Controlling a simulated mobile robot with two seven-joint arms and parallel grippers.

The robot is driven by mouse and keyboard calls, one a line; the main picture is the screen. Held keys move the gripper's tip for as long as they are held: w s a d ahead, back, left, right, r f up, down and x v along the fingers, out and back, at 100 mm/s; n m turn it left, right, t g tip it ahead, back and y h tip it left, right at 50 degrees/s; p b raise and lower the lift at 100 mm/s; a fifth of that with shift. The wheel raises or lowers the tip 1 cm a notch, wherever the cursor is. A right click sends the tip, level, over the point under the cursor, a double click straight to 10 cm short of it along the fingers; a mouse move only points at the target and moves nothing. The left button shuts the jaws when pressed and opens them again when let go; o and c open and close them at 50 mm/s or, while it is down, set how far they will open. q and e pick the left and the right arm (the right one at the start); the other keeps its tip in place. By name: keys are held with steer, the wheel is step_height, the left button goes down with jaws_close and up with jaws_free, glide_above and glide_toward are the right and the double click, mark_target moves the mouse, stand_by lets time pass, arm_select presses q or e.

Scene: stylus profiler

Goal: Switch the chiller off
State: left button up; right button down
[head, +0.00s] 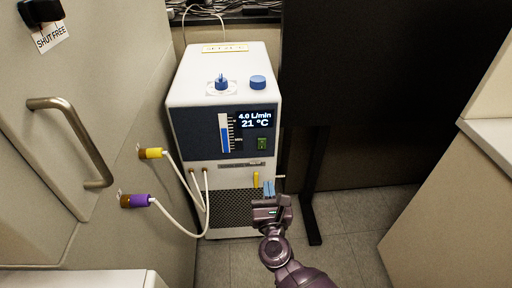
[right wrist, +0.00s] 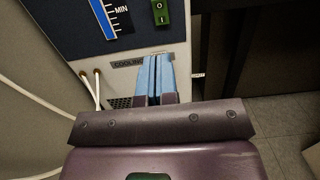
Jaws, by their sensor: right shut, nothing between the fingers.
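The chiller (head: 222,75) is a white box with a dark blue front panel, standing on the floor. Its lit display (head: 255,119) reads 4.0 L/min and 21 °C. A green rocker switch (head: 262,144) marked O and I sits below the display; it also shows at the top of the right wrist view (right wrist: 160,12). My right gripper (head: 269,188) has its blue fingers shut and empty, in front of the chiller's lower front and below the switch. In the right wrist view its fingertips (right wrist: 157,60) point up toward the switch, apart from it. My left gripper is not in view.
A yellow lever (head: 256,179) is close beside the right fingers. White hoses run from the chiller to yellow (head: 150,153) and purple (head: 135,201) fittings on the left wall. A dark stand (head: 314,190) is to the right. Open floor (head: 355,215) lies beyond it.

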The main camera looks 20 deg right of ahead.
mark_target(262, 142)
stand_by(0.3)
steer(key=x, duration=1.2)
steer(key=shift+w+d, duration=0.1)
steer(key=shift+w, duration=0.3)
steer(key=shift+w+d+r, duration=0.15)
steer(key=shift+w, duration=0.4)
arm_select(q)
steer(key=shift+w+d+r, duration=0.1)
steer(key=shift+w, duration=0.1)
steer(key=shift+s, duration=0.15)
